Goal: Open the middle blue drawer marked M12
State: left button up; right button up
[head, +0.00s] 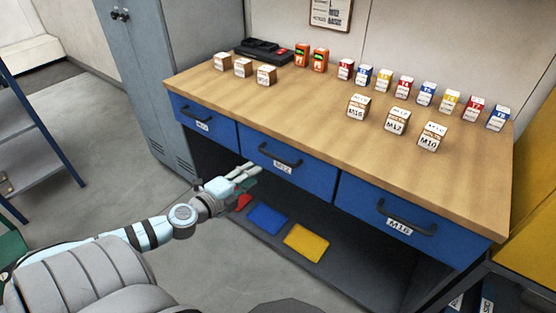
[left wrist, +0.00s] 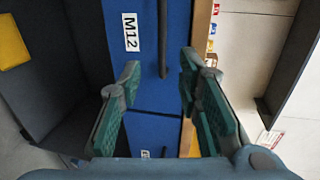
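The middle blue drawer (head: 310,175) under the wooden bench top looks shut, its front in line with its neighbours. Its dark bar handle (head: 279,156) sits above a white M12 label (head: 282,168). My left gripper (head: 250,172) is just in front of this drawer, left of and a little below the handle. In the left wrist view my left gripper (left wrist: 160,70) is open and empty. There the handle (left wrist: 163,40) runs between the lines of the two fingers, beyond their tips, and the M12 label (left wrist: 131,32) lies beside it. My right gripper is not in view.
Blue drawers flank it on the left (head: 205,122) and right (head: 415,215), both shut. A lower shelf (head: 335,270) holds red, blue and yellow flat pieces. Small boxes stand on the bench top (head: 310,105). A grey locker (head: 180,70) is at left; the floor before the bench is clear.

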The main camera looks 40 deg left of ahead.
aim_at(276, 159)
pick_arm(q)
jog(key=p+x, duration=0.1)
jog(key=x, duration=0.5)
jog(key=p+x, duration=0.1)
jog(key=x, duration=0.6)
jog(key=shift+w+d+r+p, duration=0.1)
jog(key=shift+d+p, duration=0.1)
jog(key=shift+p, duration=0.1)
jog(key=shift+c, duration=0.6)
grip_shut()
